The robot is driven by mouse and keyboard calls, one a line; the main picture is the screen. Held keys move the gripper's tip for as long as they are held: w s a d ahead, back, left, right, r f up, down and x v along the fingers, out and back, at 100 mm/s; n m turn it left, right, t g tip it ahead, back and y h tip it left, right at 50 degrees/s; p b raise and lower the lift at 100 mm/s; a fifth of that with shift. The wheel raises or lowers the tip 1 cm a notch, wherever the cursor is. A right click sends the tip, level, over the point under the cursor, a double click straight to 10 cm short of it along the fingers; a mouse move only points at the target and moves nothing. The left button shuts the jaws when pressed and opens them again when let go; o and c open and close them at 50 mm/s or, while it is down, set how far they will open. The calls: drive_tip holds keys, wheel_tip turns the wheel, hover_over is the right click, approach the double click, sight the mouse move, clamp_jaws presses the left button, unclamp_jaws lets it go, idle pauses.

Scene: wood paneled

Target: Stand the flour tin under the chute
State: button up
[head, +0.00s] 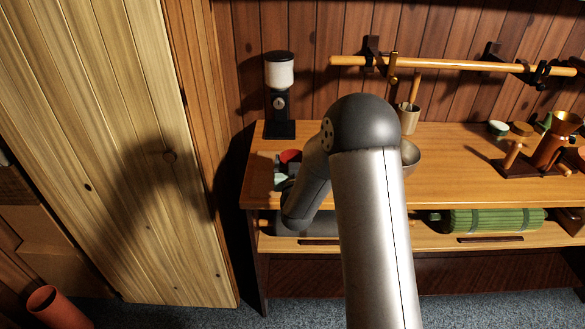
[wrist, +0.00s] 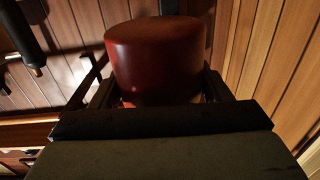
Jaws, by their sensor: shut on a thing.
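A dark red round tin (wrist: 155,55), which I take to be the flour tin, stands out between my fingers in the wrist view. My gripper (wrist: 158,88) is shut on it, with one finger at each side. In the head view the red top (head: 290,156) shows just left of my arm, over the left part of the bench. My arm hides much of the gripper there. A black stand with a white hopper (head: 280,75) stands at the bench's back left; it may carry the chute. The tin is in front of it, apart from it. Whether the tin touches the bench is unclear.
The wooden bench (head: 455,165) has clear room right of my arm. A grey bowl (head: 410,155) is partly hidden by my arm. A cup of utensils (head: 408,120) stands behind. A wooden rail (head: 450,64) crosses the wall. A green roll (head: 495,220) lies on the lower shelf.

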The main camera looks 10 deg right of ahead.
drive_tip(key=shift+w+f, duration=0.45)
drive_tip(key=shift+f, duration=0.05)
drive_tip(key=f+p, duration=0.1)
drive_tip(key=f, duration=0.2)
drive_tip(key=shift+w, duration=0.2)
drive_tip(key=shift+f, duration=0.25)
drive_tip(key=shift+f, duration=0.2)
drive_tip(key=o, duration=1.1)
drive_tip(key=shift+r, duration=0.2)
